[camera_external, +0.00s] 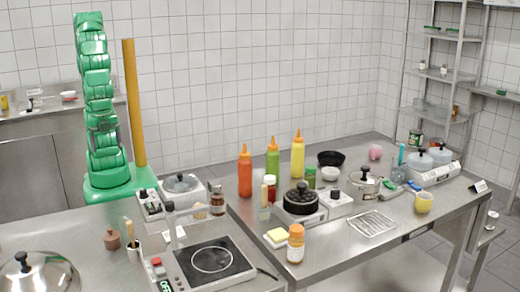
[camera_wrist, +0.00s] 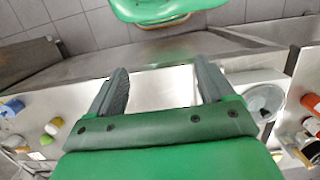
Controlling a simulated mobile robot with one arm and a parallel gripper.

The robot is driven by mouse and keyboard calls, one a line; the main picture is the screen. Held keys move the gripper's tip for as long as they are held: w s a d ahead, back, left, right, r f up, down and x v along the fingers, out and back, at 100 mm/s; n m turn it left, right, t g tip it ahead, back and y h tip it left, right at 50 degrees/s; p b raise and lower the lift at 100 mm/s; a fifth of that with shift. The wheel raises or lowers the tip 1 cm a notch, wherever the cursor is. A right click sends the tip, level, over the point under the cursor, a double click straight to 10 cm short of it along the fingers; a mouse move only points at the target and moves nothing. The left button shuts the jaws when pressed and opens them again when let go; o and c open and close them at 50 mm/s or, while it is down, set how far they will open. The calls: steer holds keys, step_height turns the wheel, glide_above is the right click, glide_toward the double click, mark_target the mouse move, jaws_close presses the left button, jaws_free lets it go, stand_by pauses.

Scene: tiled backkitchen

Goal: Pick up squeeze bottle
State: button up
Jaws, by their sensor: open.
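Three squeeze bottles stand upright on the steel table at the back: a red one (camera_external: 245,174), a green one (camera_external: 272,162) and a yellow one (camera_external: 297,156), each with an orange nozzle. The frames do not show which one is meant. My gripper (camera_wrist: 160,82) is open in the wrist view, its two dark fingers apart with only bare steel surface behind them. In the external view my green arm stands upright at the left, well apart from the bottles; its fingers cannot be made out there.
A black pan (camera_external: 301,197), an orange-capped jar (camera_external: 296,244), a steel pot (camera_external: 365,188) and a wire rack (camera_external: 372,223) crowd the table around the bottles. A hot plate (camera_external: 212,260) and a domed lid (camera_external: 42,277) are on the nearer counter. A wooden post (camera_external: 134,105) stands beside my arm.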

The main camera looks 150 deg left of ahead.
steer(key=shift+a, duration=0.1)
steer(key=m+g+y, duration=0.1)
steer(key=m+y, duration=1.2)
steer(key=m, duration=0.2)
glide_toward(239, 176)
steer(key=x, duration=0.6)
steer(key=shift+f, duration=0.35)
steer(key=shift+x, duration=1.3)
steer(key=shift+r+x, duration=0.2)
steer(key=shift+x, duration=0.7)
steer(key=shift+r+x, duration=0.2)
steer(key=shift+x, duration=1.7)
